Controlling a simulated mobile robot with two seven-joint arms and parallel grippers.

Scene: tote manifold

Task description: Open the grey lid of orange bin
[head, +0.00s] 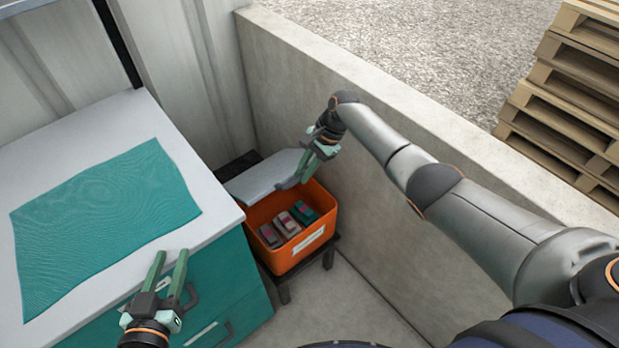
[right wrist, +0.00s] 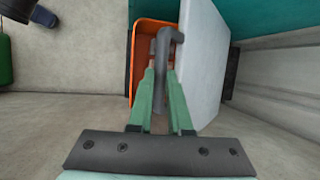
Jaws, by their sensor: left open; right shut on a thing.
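The orange bin (head: 290,262) stands on a dark stand beside the teal cabinet, with several small boxes inside. Its grey lid (head: 262,178) is raised off the opening and tilted toward the back, so the contents show. My right gripper (head: 303,178) is at the lid's right side. In the right wrist view its green fingers (right wrist: 160,82) are shut on the lid's dark handle (right wrist: 163,48), with the grey lid (right wrist: 200,65) to the right and the orange bin (right wrist: 147,38) behind. My left gripper (head: 170,268) is open and empty over the cabinet's front edge.
A white-topped cabinet (head: 120,130) with a teal mat (head: 105,215) stands left of the bin. A concrete wall (head: 380,230) runs close along the bin's right. Wooden pallets (head: 570,100) are stacked beyond the wall. Bare floor lies in front of the bin.

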